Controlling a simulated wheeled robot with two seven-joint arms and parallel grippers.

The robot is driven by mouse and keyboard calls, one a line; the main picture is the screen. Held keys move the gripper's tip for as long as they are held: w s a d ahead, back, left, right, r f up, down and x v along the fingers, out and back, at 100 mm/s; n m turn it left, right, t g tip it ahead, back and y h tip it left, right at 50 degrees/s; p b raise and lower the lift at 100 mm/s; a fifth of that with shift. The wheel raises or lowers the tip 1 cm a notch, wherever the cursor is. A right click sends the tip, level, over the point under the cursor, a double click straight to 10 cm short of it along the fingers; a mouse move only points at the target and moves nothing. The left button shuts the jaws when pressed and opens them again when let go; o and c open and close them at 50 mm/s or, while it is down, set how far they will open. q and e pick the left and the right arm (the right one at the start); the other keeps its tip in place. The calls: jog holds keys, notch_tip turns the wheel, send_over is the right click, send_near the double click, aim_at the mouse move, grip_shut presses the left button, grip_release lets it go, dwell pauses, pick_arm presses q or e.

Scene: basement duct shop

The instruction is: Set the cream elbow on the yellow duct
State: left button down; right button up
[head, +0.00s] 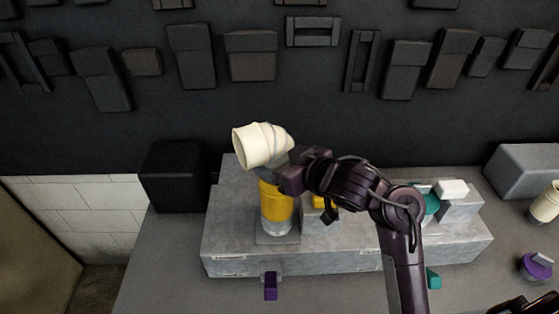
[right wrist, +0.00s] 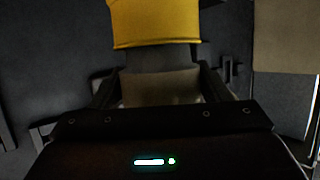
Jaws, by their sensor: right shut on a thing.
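The cream elbow (head: 262,145) is in the head view, directly above the yellow duct (head: 276,207), its wide mouth facing left. The yellow duct stands upright on the grey bench block, with a grey foot. My right gripper (head: 290,178) is shut on the elbow's lower part; the arm hides part of that side. In the right wrist view a dim tan surface (right wrist: 160,88) lies between the fingers, and the yellow duct (right wrist: 155,24) shows at the top. Whether the elbow touches the duct I cannot tell. My left gripper is not in view.
A long grey block (head: 225,262) carries the duct. A black box (head: 175,178) stands left of it and a grey box (head: 525,170) at the far right. A teal part (head: 432,205), a white piece (head: 453,188) and a purple part (head: 535,266) are on the right.

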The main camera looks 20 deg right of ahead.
jog(key=shift+f+b, duration=0.5)
jog(key=shift+f, duration=0.15)
dwell(0.7)
jog(key=shift+r+p, duration=0.4)
jog(key=shift+r, duration=0.15)
jog(key=shift+f+b, duration=0.6)
jog(key=shift+f, duration=0.1)
dwell(0.9)
jog(key=o, duration=0.8)
